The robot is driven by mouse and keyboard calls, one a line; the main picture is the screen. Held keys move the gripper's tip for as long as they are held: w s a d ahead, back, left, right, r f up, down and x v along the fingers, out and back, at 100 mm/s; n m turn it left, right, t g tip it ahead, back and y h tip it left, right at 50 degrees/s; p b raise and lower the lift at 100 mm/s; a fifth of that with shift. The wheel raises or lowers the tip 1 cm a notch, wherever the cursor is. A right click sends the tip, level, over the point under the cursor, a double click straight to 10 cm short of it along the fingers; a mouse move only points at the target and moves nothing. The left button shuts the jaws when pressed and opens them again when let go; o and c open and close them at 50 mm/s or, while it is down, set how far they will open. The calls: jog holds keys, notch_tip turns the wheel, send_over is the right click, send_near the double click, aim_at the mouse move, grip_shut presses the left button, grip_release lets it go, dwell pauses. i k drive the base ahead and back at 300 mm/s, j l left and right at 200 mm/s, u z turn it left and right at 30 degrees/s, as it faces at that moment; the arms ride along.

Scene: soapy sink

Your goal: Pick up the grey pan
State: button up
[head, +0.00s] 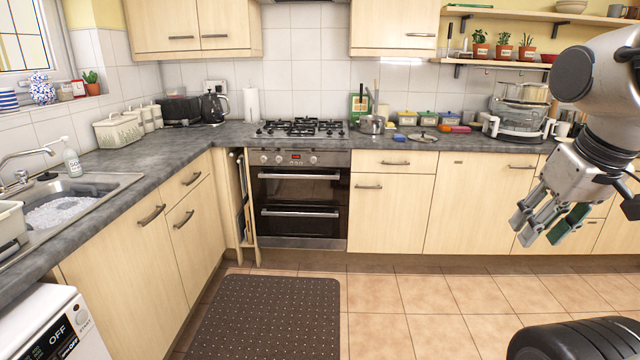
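A grey metal pan (371,125) stands upright on the worktop just right of the hob, in the head view. Utensils stand up in or behind it; I cannot tell which. My gripper (539,232) is at the right of the view, pointing down and to the left in front of the base cupboards. Its fingers are apart with green pads showing, and nothing is between them. It is well away from the pan, nearer to me and lower in the picture.
A lid (423,137) lies right of the pan, with several small containers behind it. The gas hob (301,128) is at its left. A steamer-like appliance (515,112) stands farther right. A soapy sink (62,211) is at the left. The floor (440,295) ahead is clear, with a dark mat (265,315).

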aim_at(369, 124)
jog(key=i+j, duration=0.1)
jog(key=i, duration=1.85)
jog(key=i+j+z, duration=0.4)
jog(key=i, duration=0.35)
jog(key=i+j+z, duration=0.4)
jog(key=i+j, duration=0.2)
jog(key=i, duration=0.15)
